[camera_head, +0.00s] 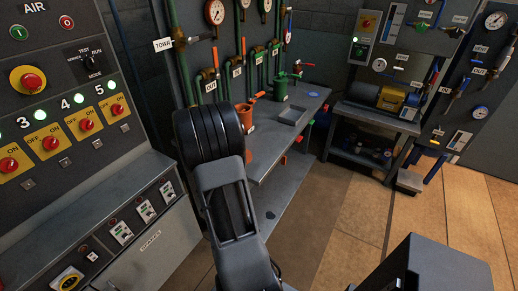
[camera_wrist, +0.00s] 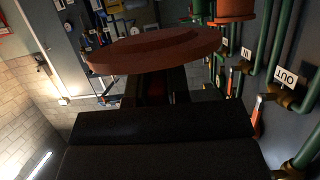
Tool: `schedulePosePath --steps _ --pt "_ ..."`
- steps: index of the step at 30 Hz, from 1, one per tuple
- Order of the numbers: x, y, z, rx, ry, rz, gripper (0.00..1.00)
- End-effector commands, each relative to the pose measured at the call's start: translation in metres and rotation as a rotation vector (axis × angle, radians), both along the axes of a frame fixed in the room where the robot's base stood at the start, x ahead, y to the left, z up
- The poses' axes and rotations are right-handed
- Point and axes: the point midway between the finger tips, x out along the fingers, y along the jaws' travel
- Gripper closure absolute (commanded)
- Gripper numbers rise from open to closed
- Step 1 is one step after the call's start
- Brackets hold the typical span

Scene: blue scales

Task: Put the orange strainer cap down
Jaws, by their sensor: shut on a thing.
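The orange strainer cap (camera_wrist: 155,50) is a broad, flat, reddish-orange disc in the wrist view. My gripper (camera_wrist: 160,88) is shut on it, with the jaws mostly hidden below the disc. An orange cylindrical body (camera_wrist: 236,10) shows at the top edge of the wrist view, beyond the cap. In the head view my arm hides the gripper and the cap. An orange strainer body (camera_head: 245,115) stands on the grey bench (camera_head: 262,162), just right of my arm and partly hidden by it.
A green strainer (camera_head: 281,88) and a shallow grey tray (camera_head: 291,115) are on the bench. Green pipes with gauges (camera_head: 214,12) and valves rise behind it. A control cabinet (camera_head: 60,110) stands at left. A motor bench (camera_head: 385,100) is at right, with open floor (camera_head: 345,220) before it.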

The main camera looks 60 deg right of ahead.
Motion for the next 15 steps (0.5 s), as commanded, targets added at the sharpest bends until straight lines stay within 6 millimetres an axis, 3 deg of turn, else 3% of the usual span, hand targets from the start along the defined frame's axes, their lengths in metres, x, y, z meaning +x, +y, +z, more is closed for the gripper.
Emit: schedulePosePath --steps 6,15 --pt "0.004 -0.052 -0.029 0.001 0.003 -0.001 1.00" --pt "0.009 -0.082 -0.065 -0.002 -0.001 0.002 1.00"
